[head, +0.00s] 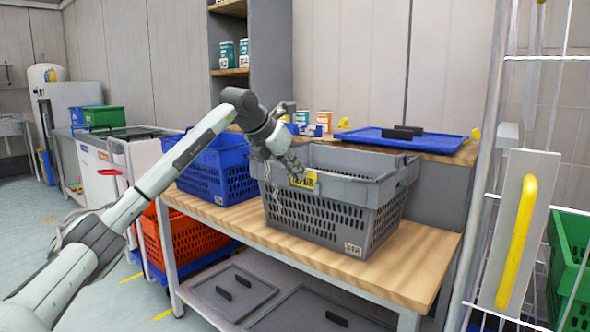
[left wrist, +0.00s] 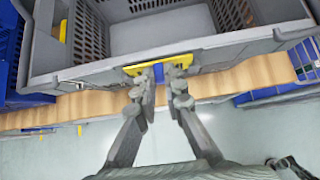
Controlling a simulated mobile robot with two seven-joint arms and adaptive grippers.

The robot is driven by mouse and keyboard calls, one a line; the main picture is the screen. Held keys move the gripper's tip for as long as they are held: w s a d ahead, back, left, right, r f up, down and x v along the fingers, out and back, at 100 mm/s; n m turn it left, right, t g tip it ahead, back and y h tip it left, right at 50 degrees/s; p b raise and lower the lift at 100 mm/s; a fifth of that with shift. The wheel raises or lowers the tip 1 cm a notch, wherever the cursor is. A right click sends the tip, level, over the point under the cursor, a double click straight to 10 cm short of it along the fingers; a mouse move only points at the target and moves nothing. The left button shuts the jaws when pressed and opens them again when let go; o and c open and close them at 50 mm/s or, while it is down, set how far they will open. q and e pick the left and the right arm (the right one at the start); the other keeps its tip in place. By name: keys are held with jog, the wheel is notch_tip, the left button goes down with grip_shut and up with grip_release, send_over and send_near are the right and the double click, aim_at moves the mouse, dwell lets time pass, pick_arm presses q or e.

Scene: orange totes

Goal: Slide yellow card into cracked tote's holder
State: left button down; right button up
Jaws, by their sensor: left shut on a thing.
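The grey cracked tote (head: 330,215) stands upright on a wooden-topped bench, with pale jagged crack lines on its front left wall. The yellow card (head: 303,181) with dark lettering is upright against the front wall, just below the rim. My left gripper (head: 295,168) is shut on the card from above and in front. In the left wrist view, the card (left wrist: 160,69) lies along the tote's rim (left wrist: 220,45) at the fingertips (left wrist: 158,88). The holder is hidden behind the card and fingers, so I cannot tell whether the card is inside it.
A blue tote (head: 205,172) stands left of the grey one on the bench (head: 410,262). A blue lid (head: 395,138) lies behind. An orange tote (head: 185,240) is below left. A rack with a yellow handle (head: 515,240) stands at right. Bare wood shows right of the tote.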

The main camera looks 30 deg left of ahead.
pick_arm(q)
jog(key=shift+f, duration=0.1)
jog(key=c, duration=1.5)
grip_release()
jog(key=shift+c, duration=0.2)
jog(key=v, duration=1.2)
